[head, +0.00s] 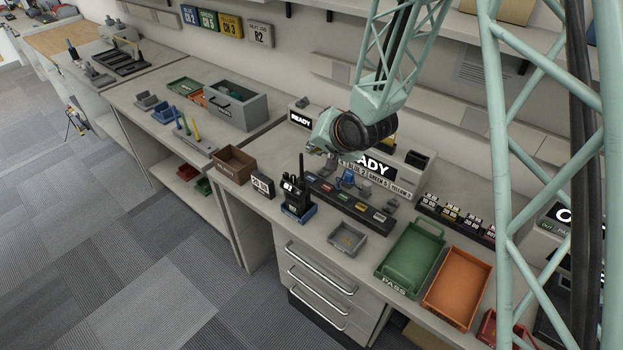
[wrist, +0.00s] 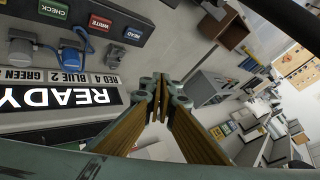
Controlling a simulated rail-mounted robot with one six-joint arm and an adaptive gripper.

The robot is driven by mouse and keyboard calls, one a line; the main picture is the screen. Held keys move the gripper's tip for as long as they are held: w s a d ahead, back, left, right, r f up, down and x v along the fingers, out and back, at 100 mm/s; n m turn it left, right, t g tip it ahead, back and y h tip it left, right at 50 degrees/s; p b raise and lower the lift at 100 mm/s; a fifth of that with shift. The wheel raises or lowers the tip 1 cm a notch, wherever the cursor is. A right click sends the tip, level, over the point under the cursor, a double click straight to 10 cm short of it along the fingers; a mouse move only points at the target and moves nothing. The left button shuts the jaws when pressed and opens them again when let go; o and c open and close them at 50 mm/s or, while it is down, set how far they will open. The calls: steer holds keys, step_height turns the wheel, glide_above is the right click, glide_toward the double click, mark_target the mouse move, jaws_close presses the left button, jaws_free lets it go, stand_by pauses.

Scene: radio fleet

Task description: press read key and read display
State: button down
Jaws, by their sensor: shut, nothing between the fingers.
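The read key (wrist: 133,34) is a blue button lettered READ on a dark key panel (head: 352,205). In the wrist view it lies beside the red WRITE key (wrist: 97,23) and the green CHECK key (wrist: 52,8). The display (wrist: 60,97) shows READY in white on black, upside down in the wrist view; in the head view the display (head: 378,166) is partly hidden by my arm. My gripper (wrist: 161,88) is shut and empty, above the bench behind the panel, apart from the read key. A black radio (head: 296,193) stands in a blue cradle at the panel's left.
A small grey tray (head: 347,250), a green tray (head: 438,231) and an orange tray (head: 487,292) lie in front and to the right. A brown box (head: 235,153) stands at the left. Blue and grey connectors stand between panel and display.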

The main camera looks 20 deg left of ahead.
mark_target(313, 179)
steer(key=shift+f, duration=0.15)
steer(key=shift+f+b, duration=3.15)
steer(key=shift+f, duration=1.1)
steer(key=shift+f+b, duration=0.5)
steer(key=shift+f, duration=0.3)
steer(key=shift+r, duration=0.15)
steer(key=shift+r+p, duration=0.6)
steer(key=shift+r, duration=0.05)
steer(key=shift+r, duration=0.15)
steer(key=shift+r+p, duration=1.8)
steer(key=shift+r, duration=0.55)
